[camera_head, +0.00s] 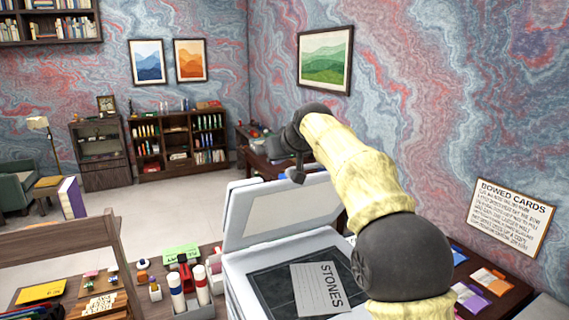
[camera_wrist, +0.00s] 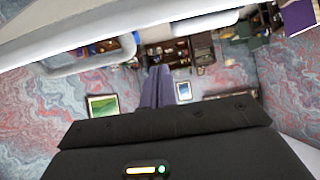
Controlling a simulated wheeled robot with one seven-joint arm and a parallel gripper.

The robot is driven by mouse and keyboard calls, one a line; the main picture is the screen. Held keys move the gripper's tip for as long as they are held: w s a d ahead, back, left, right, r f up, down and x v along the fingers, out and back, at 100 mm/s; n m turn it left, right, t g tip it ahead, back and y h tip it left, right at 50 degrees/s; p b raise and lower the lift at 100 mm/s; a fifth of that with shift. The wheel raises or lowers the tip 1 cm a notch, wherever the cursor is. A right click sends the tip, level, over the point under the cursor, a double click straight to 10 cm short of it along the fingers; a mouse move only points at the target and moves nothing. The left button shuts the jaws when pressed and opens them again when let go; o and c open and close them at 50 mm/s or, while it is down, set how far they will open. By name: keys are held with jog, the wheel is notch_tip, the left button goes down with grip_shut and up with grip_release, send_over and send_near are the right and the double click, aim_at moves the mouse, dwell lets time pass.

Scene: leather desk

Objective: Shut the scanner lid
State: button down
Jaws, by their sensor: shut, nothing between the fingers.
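The scanner's white lid (camera_head: 283,207) stands open, tilted up from the scanner body (camera_head: 238,285). My gripper (camera_head: 296,175) is at the top edge of the lid, shut and empty. Whether it touches the lid cannot be told. In the wrist view my closed fingers (camera_wrist: 156,86) point away from the camera, and a large pale panel, likely the lid (camera_wrist: 130,28), crosses the top of the picture. My arm hides the scanner's right side.
Left of the scanner, a desk organiser (camera_head: 195,310) holds red-and-white bottles (camera_head: 177,292), with small items around it. A wooden rack (camera_head: 65,250) stands further left. Right of my arm, a dark table (camera_head: 500,280) carries coloured cards. A sign (camera_head: 510,215) hangs on the right wall.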

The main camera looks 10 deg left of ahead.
aim_at(284, 180)
jog(key=shift+s+d+f+b, duration=0.2)
jog(key=shift+s+f+b, duration=0.1)
jog(key=shift+f, duration=0.15)
jog(key=shift+s+d+f, duration=0.2)
jog(key=shift+s+d, duration=0.25)
jog(key=shift+s, duration=0.2)
jog(key=shift+s+d+f, duration=0.25)
jog(key=shift+s+f, duration=0.05)
jog(key=shift+f, duration=0.15)
jog(key=shift+s, duration=0.15)
jog(key=shift+f, duration=0.15)
